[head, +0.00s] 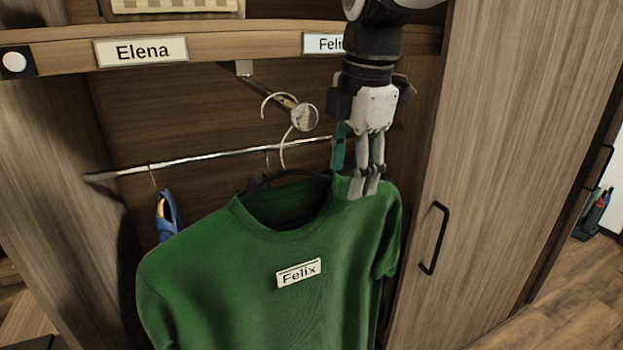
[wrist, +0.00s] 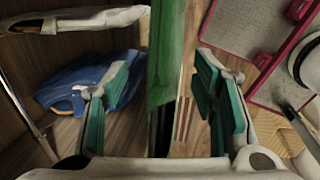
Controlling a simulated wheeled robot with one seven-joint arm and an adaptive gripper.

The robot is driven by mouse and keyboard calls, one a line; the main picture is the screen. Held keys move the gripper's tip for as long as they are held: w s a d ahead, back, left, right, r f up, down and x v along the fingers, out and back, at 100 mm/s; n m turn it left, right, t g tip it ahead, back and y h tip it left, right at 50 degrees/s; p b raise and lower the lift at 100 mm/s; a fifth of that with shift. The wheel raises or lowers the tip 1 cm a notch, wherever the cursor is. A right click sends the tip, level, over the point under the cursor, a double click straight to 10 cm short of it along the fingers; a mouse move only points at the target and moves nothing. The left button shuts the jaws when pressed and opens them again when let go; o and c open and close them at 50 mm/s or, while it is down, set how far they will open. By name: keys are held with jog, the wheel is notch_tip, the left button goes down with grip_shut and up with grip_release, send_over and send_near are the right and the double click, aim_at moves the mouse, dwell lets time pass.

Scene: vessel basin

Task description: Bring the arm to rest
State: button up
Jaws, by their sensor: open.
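My gripper (head: 365,192) is at the right shoulder of a green T-shirt (head: 285,225) in the head view. The shirt hangs on a dark hanger and bears a "Felix" tag (head: 299,273). In the wrist view my gripper (wrist: 164,78) has its two green-padded fingers apart. A strip of the green shirt (wrist: 166,55) stands between them, with a visible gap to each finger. The fingers are open around the cloth, not closed on it. The hanger's pale hook (head: 289,145) rises near a round-ended metal peg (head: 304,117); I cannot tell what it hangs from.
A metal rod (head: 215,157) crosses the wardrobe niche, with a blue garment (head: 167,214) at its left. A shelf with an "Elena" label (head: 141,51) runs above. A wooden door with a black handle (head: 433,238) is close at the right. Open floor (head: 505,305) lies beyond.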

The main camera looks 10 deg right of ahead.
notch_tip(320, 180, up, 7)
jog(key=s, duration=0.1)
jog(key=s+d+f+m+t, duration=0.1)
jog(key=s+d+f+m, duration=0.2)
jog(key=s+f+m, duration=0.3)
jog(key=s+d+f+m+t, duration=0.2)
jog(key=s+f+m, duration=0.4)
jog(key=s+m, duration=0.4)
jog(key=d+m, duration=0.1)
jog(key=m, duration=0.4)
jog(key=shift+s+f+t+h+b, duration=0.3)
jog(key=shift+s+f, duration=0.05)
jog(key=shift+f, duration=0.05)
